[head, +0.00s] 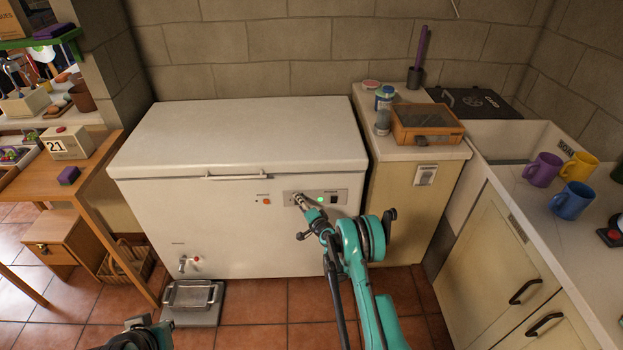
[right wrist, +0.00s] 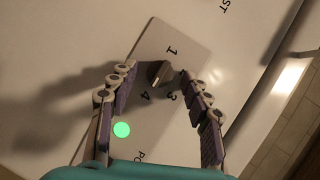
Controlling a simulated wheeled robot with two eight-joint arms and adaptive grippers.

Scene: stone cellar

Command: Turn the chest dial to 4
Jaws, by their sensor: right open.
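The white chest freezer (head: 215,225) stands against the wall with its lid shut. The chest dial (right wrist: 159,73) is a small dark knob on a grey panel, with 1, 3 and 4 readable around it. A pale mark on the knob faces the side of the 4 and 3; I cannot tell its exact setting. My right gripper (right wrist: 158,82) is open, its fingers on either side of the dial with visible gaps. In the head view my right gripper (head: 302,203) is at the panel and hides the dial.
A green light (right wrist: 122,129) glows on the panel beside the dial. A drain tap (head: 184,263) sits low on the freezer above a metal tray (head: 192,296). A cabinet (head: 411,195) stands close on the right, a wooden table (head: 92,165) on the left.

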